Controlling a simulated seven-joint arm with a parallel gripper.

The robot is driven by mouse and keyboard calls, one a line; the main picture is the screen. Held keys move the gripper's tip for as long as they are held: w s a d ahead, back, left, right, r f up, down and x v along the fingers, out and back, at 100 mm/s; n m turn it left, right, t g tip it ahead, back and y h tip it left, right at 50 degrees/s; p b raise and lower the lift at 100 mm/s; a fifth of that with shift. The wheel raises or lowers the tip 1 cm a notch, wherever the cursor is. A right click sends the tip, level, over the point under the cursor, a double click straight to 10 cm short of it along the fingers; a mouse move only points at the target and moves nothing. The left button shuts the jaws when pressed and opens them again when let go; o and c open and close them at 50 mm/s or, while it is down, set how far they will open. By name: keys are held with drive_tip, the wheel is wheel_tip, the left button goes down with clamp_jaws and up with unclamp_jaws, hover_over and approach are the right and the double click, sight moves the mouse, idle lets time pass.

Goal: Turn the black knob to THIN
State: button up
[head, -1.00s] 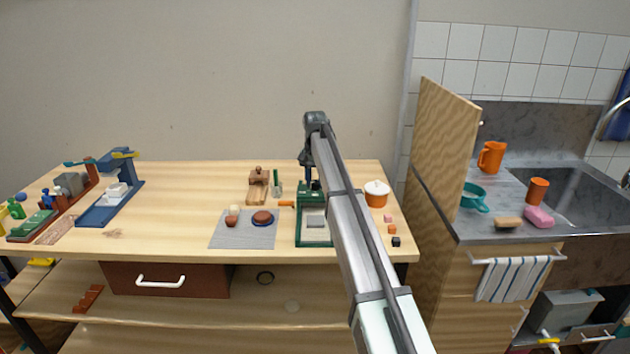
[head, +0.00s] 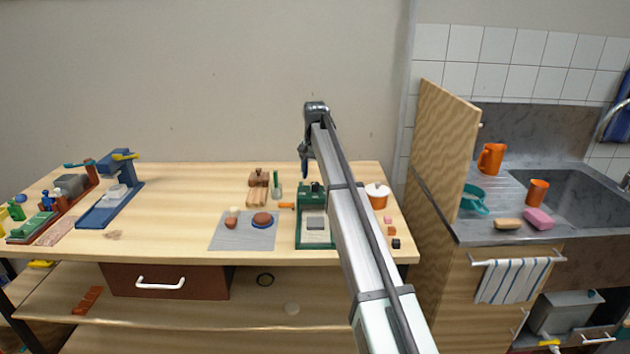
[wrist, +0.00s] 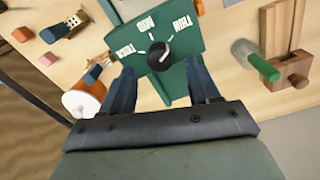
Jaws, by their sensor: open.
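The black knob (wrist: 160,56) sits on a green panel (wrist: 178,75) with the white words THIN, MID and THICK around it. In the wrist view its ridge slants toward the upper right, on the THIN side; the exact mark it points at is hard to tell. In the head view the green device (head: 316,243) stands on the table, with its knob end at the back. My gripper (wrist: 160,68) is open, its two blue fingers apart on either side of the near side of the knob, touching nothing that I can see. In the head view my gripper (head: 304,174) hangs above the device's back end.
An orange pot with a white lid (head: 377,198) stands close right of the device. A grey mat (head: 243,241) holds small lumps.

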sight(315, 184)
wheel_tip(315, 184, up, 10)
drive_tip(key=shift+r, duration=0.15)
idle(0.5)
